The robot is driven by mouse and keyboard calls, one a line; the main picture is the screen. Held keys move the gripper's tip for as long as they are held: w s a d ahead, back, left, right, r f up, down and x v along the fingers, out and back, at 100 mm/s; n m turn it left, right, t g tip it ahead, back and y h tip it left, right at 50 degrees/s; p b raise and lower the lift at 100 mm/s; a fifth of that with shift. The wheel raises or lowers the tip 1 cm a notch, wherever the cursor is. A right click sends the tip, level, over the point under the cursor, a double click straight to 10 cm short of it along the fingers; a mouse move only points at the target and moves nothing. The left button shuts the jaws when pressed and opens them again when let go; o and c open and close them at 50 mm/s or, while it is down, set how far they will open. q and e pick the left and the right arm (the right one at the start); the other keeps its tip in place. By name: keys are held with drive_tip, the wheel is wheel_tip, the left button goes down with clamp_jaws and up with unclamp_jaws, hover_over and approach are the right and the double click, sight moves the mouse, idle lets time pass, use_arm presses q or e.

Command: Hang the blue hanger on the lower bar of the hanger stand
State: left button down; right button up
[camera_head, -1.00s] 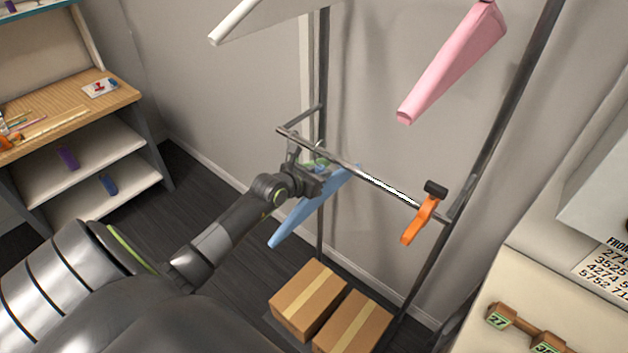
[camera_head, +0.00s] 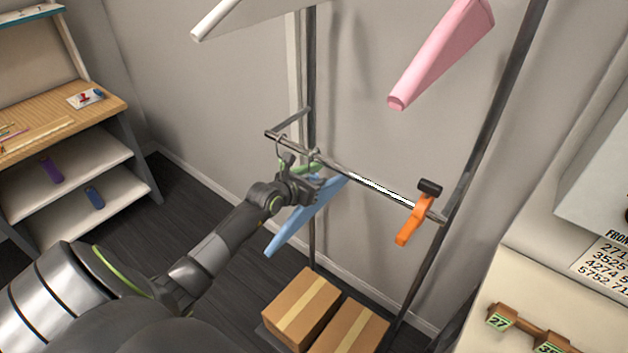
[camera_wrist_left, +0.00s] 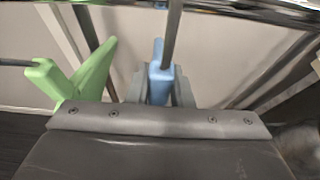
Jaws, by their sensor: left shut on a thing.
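The blue hanger (camera_head: 300,222) is tilted below the lower bar (camera_head: 345,170) of the hanger stand, near the bar's left end. My left gripper (camera_head: 312,188) is shut on it just under the bar. In the left wrist view the blue hanger (camera_wrist_left: 161,82) sits between the fingers, and its metal stem rises toward the bar across the top. The head view shows thin hooks at the bar, but I cannot tell whether the blue hanger's hook rests on it. My right gripper is not in view.
A green hanger (camera_wrist_left: 85,75) is close to the left of the blue one. An orange hanger (camera_head: 412,222) hangs near the bar's right end. Pink (camera_head: 440,55) and white (camera_head: 235,15) hangers are higher up. Cardboard boxes (camera_head: 300,305) stand below; the bar's middle is clear.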

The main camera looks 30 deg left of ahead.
use_arm(q)
drive_tip(key=c, duration=1.2)
unclamp_jaws()
drive_tip(key=shift+s, duration=0.15)
drive_tip(key=v, duration=1.7)
drive_tip(key=shift+d, duration=0.1)
